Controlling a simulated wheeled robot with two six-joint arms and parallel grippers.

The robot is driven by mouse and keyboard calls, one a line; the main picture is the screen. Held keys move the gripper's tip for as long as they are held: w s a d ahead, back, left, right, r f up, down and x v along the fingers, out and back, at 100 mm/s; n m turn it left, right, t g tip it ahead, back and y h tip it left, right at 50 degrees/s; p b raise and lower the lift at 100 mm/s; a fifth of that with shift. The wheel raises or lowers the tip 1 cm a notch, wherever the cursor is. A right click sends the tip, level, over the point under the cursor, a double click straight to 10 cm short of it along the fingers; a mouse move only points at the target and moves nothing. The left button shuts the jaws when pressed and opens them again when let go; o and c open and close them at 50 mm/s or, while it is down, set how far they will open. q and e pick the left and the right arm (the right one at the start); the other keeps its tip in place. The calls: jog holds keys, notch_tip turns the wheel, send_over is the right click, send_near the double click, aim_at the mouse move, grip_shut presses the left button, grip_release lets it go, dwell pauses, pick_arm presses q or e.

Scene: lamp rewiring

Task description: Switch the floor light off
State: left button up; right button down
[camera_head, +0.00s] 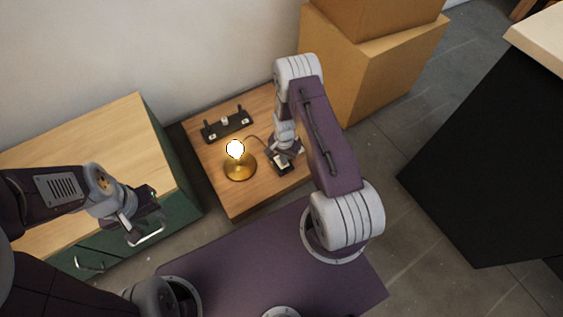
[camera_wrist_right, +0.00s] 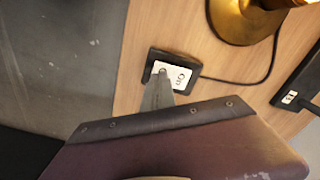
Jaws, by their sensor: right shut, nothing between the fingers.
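A lit lamp with a glowing round bulb (camera_head: 235,149) and a brass base (camera_head: 239,172) stands on a low wooden table. Its brass base also shows at the top of the right wrist view (camera_wrist_right: 245,20). A small black switch box (camera_head: 281,167) lies to the right of the lamp. In the right wrist view the switch (camera_wrist_right: 183,75) has a white face with printed lettering, partly "On". My right gripper (camera_wrist_right: 158,96) is shut and empty, its tip over or against the switch's near-left part; contact is unclear. My left gripper (camera_head: 145,222) hangs over the green cabinet's front; its jaw opening is unclear.
A black holder strip (camera_head: 227,124) with small upright parts lies behind the lamp on the low table (camera_head: 235,208). A cord (camera_wrist_right: 262,72) runs from the switch. A green cabinet (camera_head: 180,190) stands left, cardboard boxes (camera_head: 385,75) behind right, a black counter (camera_head: 490,150) at right.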

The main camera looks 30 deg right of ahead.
jog(key=shift+f+b, duration=0.5)
jog(key=shift+f, duration=0.3)
jog(key=shift+r, duration=0.1)
notch_tip(320, 180, up, 7)
jog(key=p, duration=0.7)
dwell(0.4)
